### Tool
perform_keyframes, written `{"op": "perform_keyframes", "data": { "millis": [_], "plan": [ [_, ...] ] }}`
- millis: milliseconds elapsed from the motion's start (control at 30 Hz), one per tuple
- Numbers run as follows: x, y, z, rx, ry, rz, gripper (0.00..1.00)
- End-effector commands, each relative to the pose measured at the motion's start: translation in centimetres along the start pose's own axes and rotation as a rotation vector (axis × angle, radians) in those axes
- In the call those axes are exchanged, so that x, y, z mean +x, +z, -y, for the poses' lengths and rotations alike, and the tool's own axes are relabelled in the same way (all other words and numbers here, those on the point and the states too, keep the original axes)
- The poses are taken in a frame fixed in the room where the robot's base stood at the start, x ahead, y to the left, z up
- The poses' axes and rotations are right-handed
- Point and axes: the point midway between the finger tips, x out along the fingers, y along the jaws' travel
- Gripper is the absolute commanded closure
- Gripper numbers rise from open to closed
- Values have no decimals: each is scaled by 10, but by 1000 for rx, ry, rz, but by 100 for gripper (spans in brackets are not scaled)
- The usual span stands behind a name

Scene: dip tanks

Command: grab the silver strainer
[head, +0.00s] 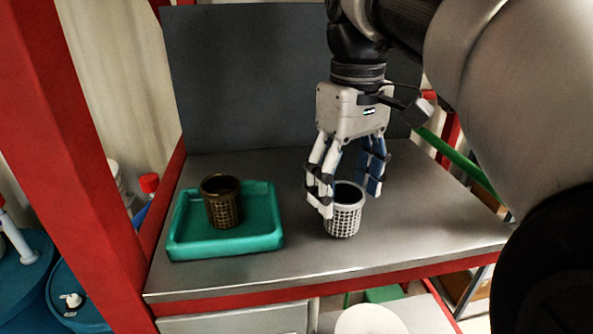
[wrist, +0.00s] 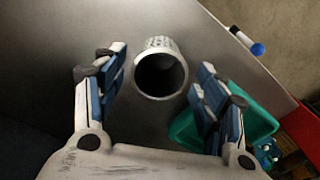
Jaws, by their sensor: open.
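The silver strainer (head: 343,222) is a light, perforated cup standing upright on the metal table, open end up. In the wrist view the strainer (wrist: 160,72) shows its dark opening, between and a little beyond the fingertips. My gripper (head: 347,200) is open above and around it, fingers pointing down, with one finger in front of its left side and the other behind its right side. The wrist view shows my gripper (wrist: 160,80) with a gap on each side of the strainer. I cannot tell how far down the fingers reach beside it.
A green tray (head: 182,243) sits at the left of the table with a brown perforated strainer (head: 222,205) standing in it. A dark panel (head: 245,80) rises behind the table. The table (head: 420,225) is clear on the right. A red post (head: 75,150) stands at the left.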

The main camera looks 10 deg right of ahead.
Motion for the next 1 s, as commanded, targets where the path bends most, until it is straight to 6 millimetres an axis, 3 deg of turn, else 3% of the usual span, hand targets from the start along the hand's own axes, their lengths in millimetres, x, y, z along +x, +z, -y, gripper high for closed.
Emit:
{"op": "perform_keyframes", "data": {
  "millis": [200, 500, 1000],
  "plan": [
    [30, -1, 0, 0, 0, 1, 35],
    [33, -1, 0, 0, 0, 0, 36],
    [33, -1, 0, 0, 0, 0, 69]
  ]
}}
